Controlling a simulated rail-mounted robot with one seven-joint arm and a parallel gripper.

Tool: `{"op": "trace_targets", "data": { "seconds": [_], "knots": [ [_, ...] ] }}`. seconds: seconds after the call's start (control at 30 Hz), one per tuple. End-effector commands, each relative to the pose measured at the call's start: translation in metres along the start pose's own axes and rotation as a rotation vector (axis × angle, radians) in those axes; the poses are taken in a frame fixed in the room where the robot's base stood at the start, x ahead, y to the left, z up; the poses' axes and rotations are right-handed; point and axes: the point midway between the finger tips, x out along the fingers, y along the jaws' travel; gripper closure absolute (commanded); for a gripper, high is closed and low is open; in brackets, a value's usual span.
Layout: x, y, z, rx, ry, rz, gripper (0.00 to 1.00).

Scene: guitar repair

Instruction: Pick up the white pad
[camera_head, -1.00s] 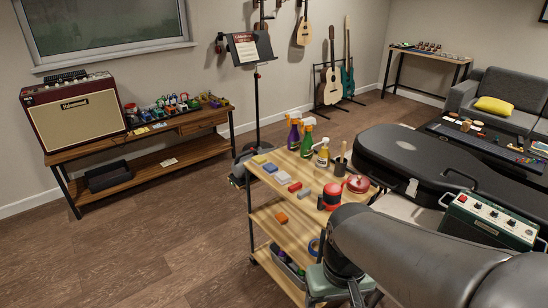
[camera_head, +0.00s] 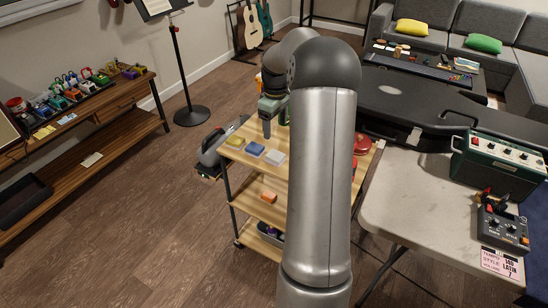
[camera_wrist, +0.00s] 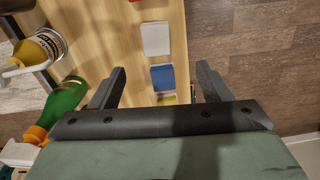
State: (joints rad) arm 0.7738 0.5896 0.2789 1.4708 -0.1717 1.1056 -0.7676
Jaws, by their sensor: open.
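The white pad (camera_head: 275,157) lies flat on the top shelf of the wooden cart (camera_head: 242,170), beside the blue pad (camera_head: 254,149). In the wrist view the white pad (camera_wrist: 156,38) lies beyond the blue pad (camera_wrist: 162,77), past my fingertips. My gripper (camera_head: 267,134) is above the cart's top, near the pads. In the wrist view my gripper (camera_wrist: 161,70) is open, its fingers wide apart with nothing between them. It appears to be over the blue pad's end of the row, apart from the white pad.
A yellow pad (camera_head: 235,142) ends the row. A green bottle (camera_wrist: 65,100) and a yellow bottle (camera_wrist: 38,48) stand left of my gripper in the wrist view. My arm hides much of the cart's right side. A guitar case (camera_head: 420,105) lies to the right.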

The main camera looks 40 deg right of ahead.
Motion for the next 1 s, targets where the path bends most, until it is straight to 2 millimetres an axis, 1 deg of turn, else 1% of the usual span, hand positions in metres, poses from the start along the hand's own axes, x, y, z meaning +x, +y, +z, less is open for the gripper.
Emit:
{"op": "trace_targets", "data": {
  "seconds": [0.03,0.1,0.3,0.4,0.57,0.67,0.8,0.9,1.0],
  "knots": [
    [0.013,-0.001,0.001,0.0,-0.002,-0.004,0.29],
    [0.028,-0.001,0.001,0.001,-0.003,-0.004,0.29],
    [0.066,0.0,0.0,0.001,-0.002,-0.002,0.29],
    [0.077,0.0,0.0,0.002,-0.001,-0.001,0.29],
    [0.085,0.001,-0.001,0.002,0.0,-0.001,0.29],
    [0.098,0.004,-0.003,0.002,-0.001,-0.002,0.29],
    [0.119,0.007,-0.006,0.001,-0.001,-0.003,0.29],
    [0.13,0.007,-0.006,0.002,-0.001,-0.001,0.29],
    [0.134,0.007,-0.006,0.002,0.0,0.0,0.29]
  ]
}}
